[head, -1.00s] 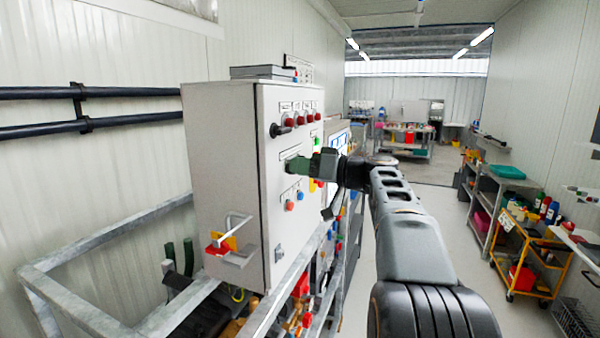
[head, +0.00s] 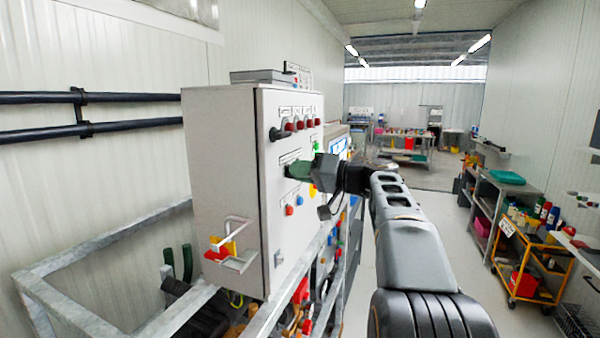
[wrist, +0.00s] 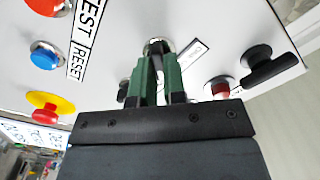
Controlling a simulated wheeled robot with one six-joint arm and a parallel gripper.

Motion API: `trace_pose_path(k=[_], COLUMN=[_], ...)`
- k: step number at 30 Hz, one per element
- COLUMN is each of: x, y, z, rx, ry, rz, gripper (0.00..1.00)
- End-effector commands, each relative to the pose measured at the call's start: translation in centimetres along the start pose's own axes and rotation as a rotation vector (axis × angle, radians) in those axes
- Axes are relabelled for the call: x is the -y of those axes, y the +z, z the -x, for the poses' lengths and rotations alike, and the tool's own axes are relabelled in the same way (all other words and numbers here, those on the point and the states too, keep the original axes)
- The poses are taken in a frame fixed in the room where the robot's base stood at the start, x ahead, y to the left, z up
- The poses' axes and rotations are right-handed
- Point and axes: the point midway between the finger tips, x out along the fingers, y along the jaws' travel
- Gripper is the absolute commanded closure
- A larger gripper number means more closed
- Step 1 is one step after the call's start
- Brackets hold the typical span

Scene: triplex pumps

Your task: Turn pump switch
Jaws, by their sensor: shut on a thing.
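The pump switch (wrist: 157,46) shows in the wrist view as a round silver-rimmed knob on the white panel face, top centre. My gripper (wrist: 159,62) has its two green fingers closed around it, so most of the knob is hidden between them. In the head view my gripper (head: 297,170) reaches from the right to the front of the grey control cabinet (head: 222,175), its green fingertips at the panel. The switch itself is hidden by the fingers there.
A black rotary handle (wrist: 270,66) and a red lamp (wrist: 220,87) sit to the right in the wrist view. Blue (wrist: 46,55) and yellow-red (wrist: 50,107) buttons lie left. A metal frame (head: 95,237) surrounds the cabinet. The aisle floor (head: 425,200) is clear.

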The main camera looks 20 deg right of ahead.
Motion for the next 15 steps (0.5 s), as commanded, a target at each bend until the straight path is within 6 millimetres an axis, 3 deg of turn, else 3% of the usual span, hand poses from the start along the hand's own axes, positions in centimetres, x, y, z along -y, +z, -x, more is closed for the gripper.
trace_pose_path(k=[6, 7, 15], x=[0.0, 0.0, 0.0], y=[0.02, 0.02, 0.01], z=[0.0, -0.01, 0.0], rx=[0.001, 0.001, 0.0], ry=[0.0, 0.0, 0.0], rz=[0.001, 0.001, 0.001], gripper=[1.0, 0.86, 0.63])
